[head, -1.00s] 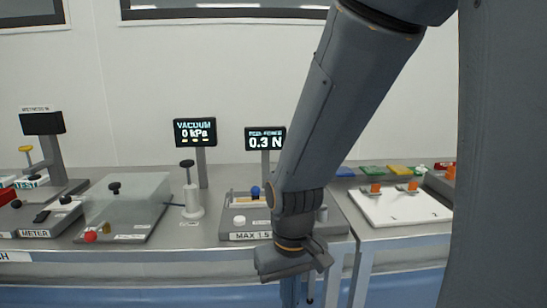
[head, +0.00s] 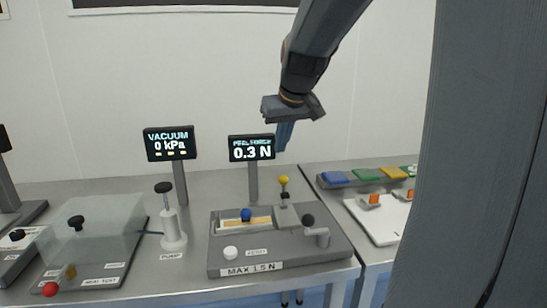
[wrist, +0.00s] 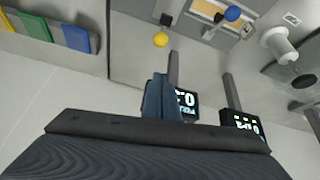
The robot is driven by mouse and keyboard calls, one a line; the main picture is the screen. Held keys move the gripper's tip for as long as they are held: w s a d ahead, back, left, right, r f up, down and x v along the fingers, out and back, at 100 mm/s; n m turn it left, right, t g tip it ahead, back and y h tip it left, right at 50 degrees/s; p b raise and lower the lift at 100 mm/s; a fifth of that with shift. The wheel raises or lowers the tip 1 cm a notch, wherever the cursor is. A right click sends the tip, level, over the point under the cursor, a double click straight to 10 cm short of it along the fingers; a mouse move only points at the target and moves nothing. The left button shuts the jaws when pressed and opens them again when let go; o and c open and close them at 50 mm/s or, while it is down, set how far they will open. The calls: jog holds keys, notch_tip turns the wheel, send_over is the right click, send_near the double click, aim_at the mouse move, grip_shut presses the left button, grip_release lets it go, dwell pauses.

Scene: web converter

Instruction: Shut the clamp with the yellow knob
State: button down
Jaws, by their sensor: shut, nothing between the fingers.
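The yellow knob (head: 284,180) sits on top of an upright clamp lever (head: 285,196) at the back of the grey peel tester (head: 225,266). The knob also shows in the wrist view (wrist: 160,39). My gripper (head: 284,136) is shut and empty. In the head view it hangs above the clamp, in front of the wall and beside the peel force screen. In the wrist view its fingers (wrist: 161,98) overlap part of that screen, apart from the yellow knob. Whether the clamp grips the strip cannot be told.
The peel force screen (head: 251,148) and vacuum screen (head: 169,143) stand behind. A blue knob (head: 246,214), a black-knobbed crank (head: 309,220) and a white button (head: 231,253) are on the tester. The pump (head: 172,230) stands left. Coloured pads (head: 368,174) lie right.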

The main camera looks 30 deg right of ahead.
aim_at(281, 176)
jog(key=shift+w+d+r, duration=0.35)
jog(key=shift+r, duration=0.2)
jog(key=shift+w+d+f+p, duration=0.15)
jog(key=shift+f+p, duration=0.35)
jog(key=shift+f, duration=1.1)
jog(key=shift+w+f+p, duration=0.2)
jog(key=shift+f+p, duration=0.25)
jog(key=shift+f, duration=1.1)
jog(key=shift+w+d+f+p, duration=0.15)
jog(key=shift+f+p, duration=0.35)
jog(key=shift+f, duration=1.1)
jog(key=shift+a+b, duration=0.2)
jog(key=shift+b, duration=0.1)
